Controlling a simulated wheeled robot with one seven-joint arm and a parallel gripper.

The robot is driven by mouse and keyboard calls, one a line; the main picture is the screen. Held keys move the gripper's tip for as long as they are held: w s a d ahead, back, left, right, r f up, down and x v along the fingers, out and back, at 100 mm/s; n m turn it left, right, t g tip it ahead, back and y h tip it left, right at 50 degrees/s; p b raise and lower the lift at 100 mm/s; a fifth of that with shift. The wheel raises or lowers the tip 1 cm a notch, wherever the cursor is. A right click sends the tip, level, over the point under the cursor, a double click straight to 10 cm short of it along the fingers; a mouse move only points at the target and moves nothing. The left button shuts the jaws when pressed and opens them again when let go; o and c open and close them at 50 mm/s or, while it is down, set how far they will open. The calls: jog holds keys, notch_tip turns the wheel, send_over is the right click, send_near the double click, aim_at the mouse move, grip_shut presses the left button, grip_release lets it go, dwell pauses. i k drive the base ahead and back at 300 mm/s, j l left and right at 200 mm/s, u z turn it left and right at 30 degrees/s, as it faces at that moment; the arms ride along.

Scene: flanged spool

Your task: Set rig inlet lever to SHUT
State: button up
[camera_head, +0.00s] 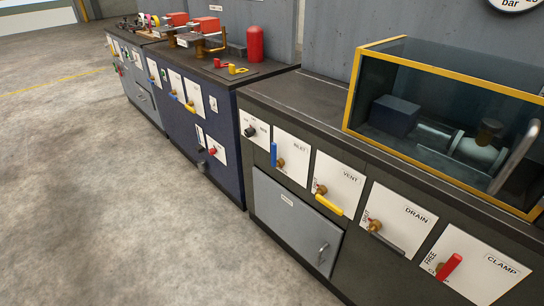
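The inlet panel (296,158) is a white plate marked INLET on the front of the near bench. Its blue lever (274,154) stands about upright, at the left of a brass valve body (281,163). The panel's small position marks are too small to read, so I cannot tell which mark the lever points to. My gripper is not in view.
Right of it are the VENT panel with a yellow lever (329,205), the DRAIN panel with a dark lever (387,240) and the CLAMP panel with a red lever (449,267). A yellow-framed glass enclosure (440,110) stands on top. Concrete floor (120,210) lies clear at left.

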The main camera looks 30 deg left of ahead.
aim_at(280, 162)
jog(key=i+j, duration=0.15)
jog(key=j, duration=0.25)
jog(key=i+j, duration=0.2)
jog(key=j, duration=0.2)
jog(key=i+j, duration=0.15)
jog(key=j, duration=0.25)
jog(key=i+j, duration=0.15)
jog(key=j, duration=0.25)
jog(key=i+j, duration=0.15)
jog(key=j, duration=0.3)
jog(key=i+j, duration=0.2)
jog(key=j, duration=0.2)
jog(key=i+j, duration=0.15)
jog(key=j, duration=0.25)
jog(key=i+j, duration=0.15)
jog(key=j, duration=0.25)
jog(key=u, duration=0.05)
